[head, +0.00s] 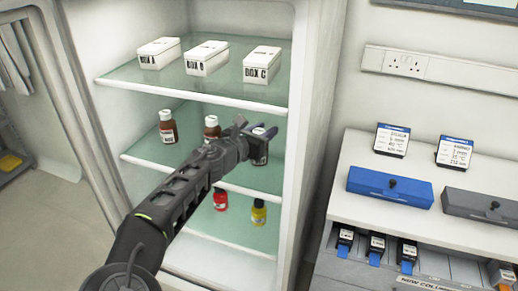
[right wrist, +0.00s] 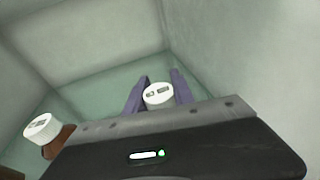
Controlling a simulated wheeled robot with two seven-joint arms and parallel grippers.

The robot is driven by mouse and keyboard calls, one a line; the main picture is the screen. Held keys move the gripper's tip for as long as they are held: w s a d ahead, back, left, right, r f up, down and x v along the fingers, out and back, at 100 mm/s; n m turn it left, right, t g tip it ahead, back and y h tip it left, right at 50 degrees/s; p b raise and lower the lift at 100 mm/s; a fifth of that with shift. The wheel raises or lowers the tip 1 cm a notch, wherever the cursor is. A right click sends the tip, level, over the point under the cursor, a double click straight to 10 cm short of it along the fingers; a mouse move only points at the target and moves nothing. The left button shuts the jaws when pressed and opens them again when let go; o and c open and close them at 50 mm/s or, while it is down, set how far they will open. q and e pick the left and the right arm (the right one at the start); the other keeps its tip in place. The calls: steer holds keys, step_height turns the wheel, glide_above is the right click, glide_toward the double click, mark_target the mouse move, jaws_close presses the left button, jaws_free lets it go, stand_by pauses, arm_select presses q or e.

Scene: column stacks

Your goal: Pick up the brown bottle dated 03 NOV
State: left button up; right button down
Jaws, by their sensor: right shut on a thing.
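On the middle shelf of the open fridge, a brown bottle (head: 168,128) with a white cap stands at the left. A second brown bottle (head: 212,127) stands in the middle, partly hidden by my right arm. My right gripper (head: 263,133) is at the right of that shelf, shut on a third bottle (head: 259,155) with a white label. In the right wrist view, its white cap (right wrist: 158,94) shows between the two fingers (right wrist: 158,95); its body is mostly hidden. I cannot read the dates on the labels. My left gripper is not in view.
White boxes A, B and C (head: 207,58) stand on the top shelf. Red (head: 220,200) and yellow (head: 259,213) bottles stand on the lower shelf. The fridge's right wall (head: 305,100) is close to my gripper. A bench (head: 350,150) with blue (head: 390,187) and grey boxes is at the right.

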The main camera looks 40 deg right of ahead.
steer(key=shift+f, duration=0.15)
stand_by(0.3)
steer(key=shift+r, duration=0.5)
steer(key=f+b+v, duration=0.1)
steer(key=f+v, duration=0.2)
steer(key=v, duration=1.4)
steer(key=shift+s+a, duration=0.15)
steer(key=shift+a, duration=0.5)
steer(key=shift+r, duration=0.15)
